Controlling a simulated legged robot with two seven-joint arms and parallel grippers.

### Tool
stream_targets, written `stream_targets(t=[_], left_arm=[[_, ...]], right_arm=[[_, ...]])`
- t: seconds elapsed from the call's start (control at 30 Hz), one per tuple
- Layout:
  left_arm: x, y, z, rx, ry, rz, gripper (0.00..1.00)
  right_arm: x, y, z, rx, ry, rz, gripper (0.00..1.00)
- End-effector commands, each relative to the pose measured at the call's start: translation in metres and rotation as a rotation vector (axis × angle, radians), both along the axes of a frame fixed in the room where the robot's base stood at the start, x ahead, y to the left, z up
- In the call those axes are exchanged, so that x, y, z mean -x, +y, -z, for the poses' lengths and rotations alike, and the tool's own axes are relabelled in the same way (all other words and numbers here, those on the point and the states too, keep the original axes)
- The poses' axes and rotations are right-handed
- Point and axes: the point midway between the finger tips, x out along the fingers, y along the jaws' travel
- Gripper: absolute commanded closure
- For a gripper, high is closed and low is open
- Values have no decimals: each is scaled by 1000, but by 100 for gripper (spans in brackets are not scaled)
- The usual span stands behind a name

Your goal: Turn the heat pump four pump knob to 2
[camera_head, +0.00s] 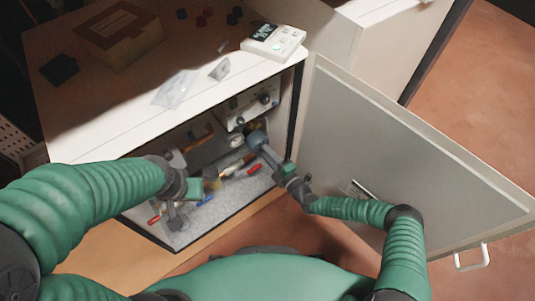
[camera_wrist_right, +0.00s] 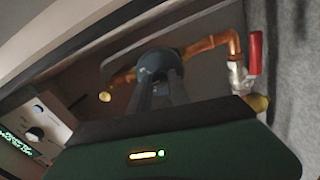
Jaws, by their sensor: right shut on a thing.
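The heat pump is a white cabinet (camera_head: 110,128) with its front open, showing pipes and valves inside. My right gripper (camera_head: 268,150) reaches into it. In the right wrist view my right gripper (camera_wrist_right: 161,88) is shut on a dark grey round pump knob (camera_wrist_right: 157,62) on the copper pipe. The knob also shows in the head view (camera_head: 256,138). The fingers partly hide it, and its setting cannot be read. My left gripper (camera_head: 190,188) is at the cabinet's front opening, at the left; its jaws are not clear.
A control panel (camera_head: 248,106) with black dials sits above the pump. A red valve handle (camera_wrist_right: 255,52) is right of the knob in the wrist view. The open door (camera_head: 400,150) stands at right. A white device (camera_head: 273,41) and a cardboard box (camera_head: 120,37) are on top.

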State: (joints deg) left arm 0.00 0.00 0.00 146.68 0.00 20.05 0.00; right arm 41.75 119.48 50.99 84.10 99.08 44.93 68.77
Motion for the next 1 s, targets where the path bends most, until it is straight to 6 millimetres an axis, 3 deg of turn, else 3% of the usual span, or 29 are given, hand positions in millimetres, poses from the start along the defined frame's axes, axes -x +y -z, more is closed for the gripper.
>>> stream_targets(t=[0.37, 0.4, 0.53, 0.87, 1.0], left_arm=[[0, 0, 1, 0, 0, 0, 64], [0, 0, 1, 0, 0, 0, 64], [0, 0, 1, 0, 0, 0, 64], [0, 0, -1, 0, 0, 0, 64], [0, 0, -12, 0, 0, 0, 64]], right_arm=[[1, -2, 6, 3, 13, 1, 100], [2, -2, 6, 3, 13, 1, 73], [1, -1, 4, 2, 10, 0, 56], [2, -2, 1, -1, 4, 0, 55], [16, -13, -3, 0, 6, 3, 55]])
